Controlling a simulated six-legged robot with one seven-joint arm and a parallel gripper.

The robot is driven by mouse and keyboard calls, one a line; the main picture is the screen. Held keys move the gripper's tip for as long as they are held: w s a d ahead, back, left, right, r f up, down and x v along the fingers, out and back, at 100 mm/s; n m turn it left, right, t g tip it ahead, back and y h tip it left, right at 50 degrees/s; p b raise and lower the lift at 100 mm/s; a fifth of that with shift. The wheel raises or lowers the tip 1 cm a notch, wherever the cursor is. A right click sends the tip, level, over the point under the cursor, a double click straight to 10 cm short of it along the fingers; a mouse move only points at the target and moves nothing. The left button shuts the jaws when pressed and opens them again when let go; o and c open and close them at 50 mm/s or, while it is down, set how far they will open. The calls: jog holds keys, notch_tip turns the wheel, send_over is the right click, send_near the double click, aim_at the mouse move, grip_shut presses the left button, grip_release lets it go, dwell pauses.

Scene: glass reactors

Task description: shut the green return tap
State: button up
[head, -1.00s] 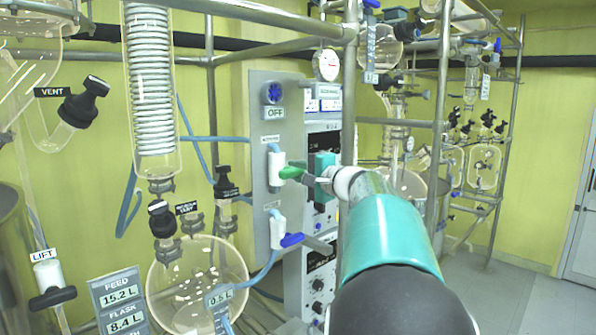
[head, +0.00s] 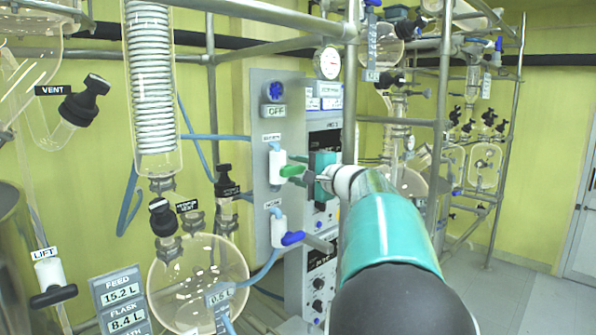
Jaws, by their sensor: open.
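The green return tap (head: 291,171) has a green lever on a white valve body (head: 276,165), mounted on the upper part of a grey panel. The lever points to the right, roughly level. My teal wrist and arm hide part of the panel to the right.
A second tap with a blue lever (head: 292,238) sits lower on the panel. A blue knob (head: 275,91) is above an OFF label. A round glass flask (head: 197,285) stands at lower left. Metal frame pipes (head: 349,100) rise close behind my arm.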

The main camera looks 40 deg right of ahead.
jog(key=s, duration=1.4)
jog(key=shift+d, duration=0.2)
jog(key=shift+w, duration=0.1)
jog(key=a+f+n+g+y, duration=0.2)
jog(key=a+f+n+g, duration=0.35)
jog(key=a, duration=0.85)
jog(key=a+f+n+g+y, duration=0.25)
jog(key=a+f, duration=0.65)
jog(key=a, duration=0.5)
jog(key=s+a+f+n+g+h, duration=0.4)
jog(key=s+a+f+n, duration=0.5)
jog(key=f, duration=0.3)
jog(key=shift+s+a+n+h, duration=0.4)
jog(key=shift+s+a+h, duration=0.2)
jog(key=shift+s, duration=0.25)
